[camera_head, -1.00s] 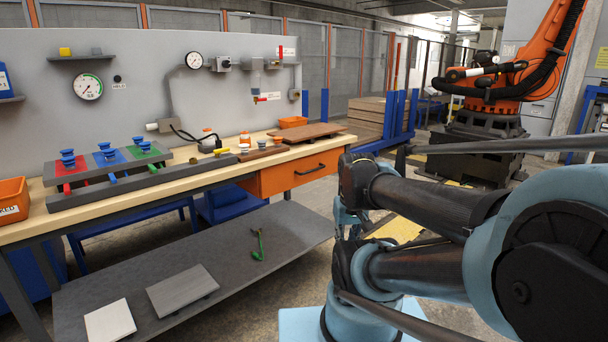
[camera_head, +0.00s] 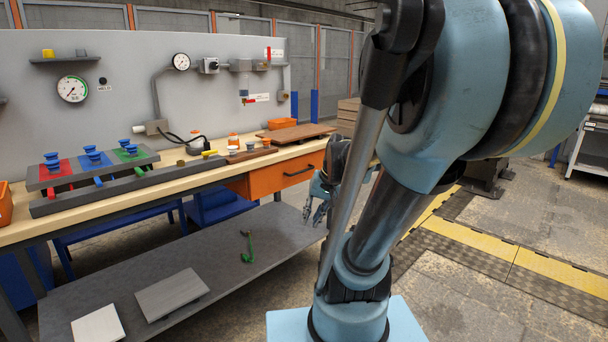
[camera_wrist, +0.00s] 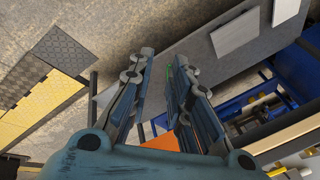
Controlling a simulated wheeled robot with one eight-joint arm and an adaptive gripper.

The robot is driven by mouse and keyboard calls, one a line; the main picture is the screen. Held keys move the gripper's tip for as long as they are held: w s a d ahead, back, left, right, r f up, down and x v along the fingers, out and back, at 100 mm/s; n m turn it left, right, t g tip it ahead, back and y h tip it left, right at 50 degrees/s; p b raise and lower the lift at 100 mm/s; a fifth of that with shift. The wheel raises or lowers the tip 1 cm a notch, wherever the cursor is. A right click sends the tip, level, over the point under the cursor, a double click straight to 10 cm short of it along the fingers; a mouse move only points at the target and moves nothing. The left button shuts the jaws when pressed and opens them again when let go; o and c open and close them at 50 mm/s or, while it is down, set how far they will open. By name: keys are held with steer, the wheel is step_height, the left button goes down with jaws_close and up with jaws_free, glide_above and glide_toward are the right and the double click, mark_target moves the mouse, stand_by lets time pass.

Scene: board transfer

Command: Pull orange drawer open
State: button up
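In the wrist view, a patch of orange, apparently the drawer (camera_wrist: 160,143), shows low between the fingers. My gripper (camera_head: 316,214) hangs just right of and below the drawer front in the head view, apart from the handle. In the wrist view, my gripper (camera_wrist: 160,60) has its two fingers spread, with nothing between them. The handle cannot be made out there.
The wooden bench top (camera_head: 165,178) carries blue-knobbed coloured plates and a brown board (camera_head: 298,132). A grey lower shelf (camera_head: 215,260) holds flat panels and a green tool (camera_head: 246,248). Open floor (camera_head: 470,290) with yellow strips lies to the right.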

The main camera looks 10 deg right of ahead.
steer(key=w+r+m+t+y, duration=0.2)
steer(key=w, duration=0.9)
steer(key=m+t+y, duration=0.4)
steer(key=m+t, duration=0.3)
glide_toward(304, 171)
steer(key=x, duration=1.1)
steer(key=shift+w+d+f, duration=0.1)
steer(key=shift+w+d, duration=0.2)
steer(key=shift+d, duration=0.05)
jaws_close()
steer(key=shift+d, duration=0.1)
